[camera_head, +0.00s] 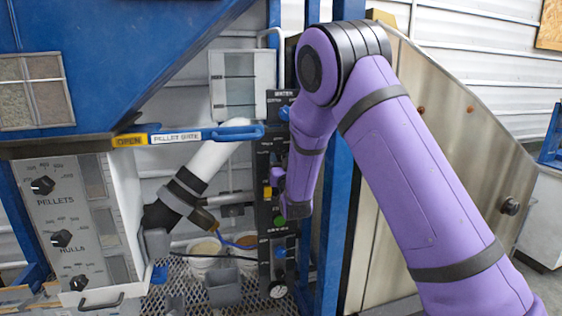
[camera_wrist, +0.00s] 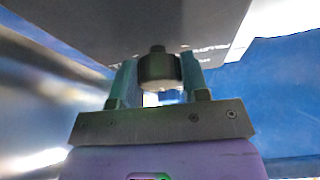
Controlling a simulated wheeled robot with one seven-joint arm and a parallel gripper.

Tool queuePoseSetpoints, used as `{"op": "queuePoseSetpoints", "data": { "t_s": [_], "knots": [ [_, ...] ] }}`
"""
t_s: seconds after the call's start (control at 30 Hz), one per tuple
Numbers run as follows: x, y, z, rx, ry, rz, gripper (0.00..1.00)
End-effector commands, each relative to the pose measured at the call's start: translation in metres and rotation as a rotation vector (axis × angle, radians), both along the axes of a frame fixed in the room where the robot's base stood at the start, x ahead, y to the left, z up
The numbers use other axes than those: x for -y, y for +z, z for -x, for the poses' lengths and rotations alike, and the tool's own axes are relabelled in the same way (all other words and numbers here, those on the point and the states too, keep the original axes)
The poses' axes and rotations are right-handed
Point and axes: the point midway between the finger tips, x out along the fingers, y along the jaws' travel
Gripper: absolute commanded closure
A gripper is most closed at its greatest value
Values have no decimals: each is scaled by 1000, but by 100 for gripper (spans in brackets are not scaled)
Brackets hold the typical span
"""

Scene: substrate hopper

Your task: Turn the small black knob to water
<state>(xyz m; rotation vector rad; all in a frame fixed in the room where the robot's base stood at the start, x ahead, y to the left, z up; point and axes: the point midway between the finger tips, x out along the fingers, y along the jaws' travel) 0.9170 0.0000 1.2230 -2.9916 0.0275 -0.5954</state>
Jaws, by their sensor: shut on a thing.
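The dark control panel (camera_head: 264,160) stands upright at the middle of the head view, with a label reading WATER at its top. My arm covers part of it. In the wrist view, a small black knob (camera_wrist: 157,67) with a narrower stub sits between the two teal fingers of my gripper (camera_wrist: 160,82). The fingers are shut on its sides. A dark panel face with blurred white lettering lies behind it. In the head view the fingers and the held knob cannot be made out behind my arm, and the knob's setting cannot be read.
A grey panel (camera_head: 70,215) at left carries several black knobs, two labelled PELLETS and HULLS. A blue handle (camera_head: 232,132) marked PELLET GATE juts out beside the control panel. A blue post (camera_head: 335,215) stands close to my arm. Buckets (camera_head: 203,255) stand below.

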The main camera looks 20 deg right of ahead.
Motion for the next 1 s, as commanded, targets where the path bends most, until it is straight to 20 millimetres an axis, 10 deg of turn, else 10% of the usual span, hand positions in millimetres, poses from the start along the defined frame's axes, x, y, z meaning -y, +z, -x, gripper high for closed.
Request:
{"op": "queuePoseSetpoints", "data": {
  "t_s": [1.0],
  "knots": [
    [0,-1,0,-2,-1,-612,82]
  ]
}}
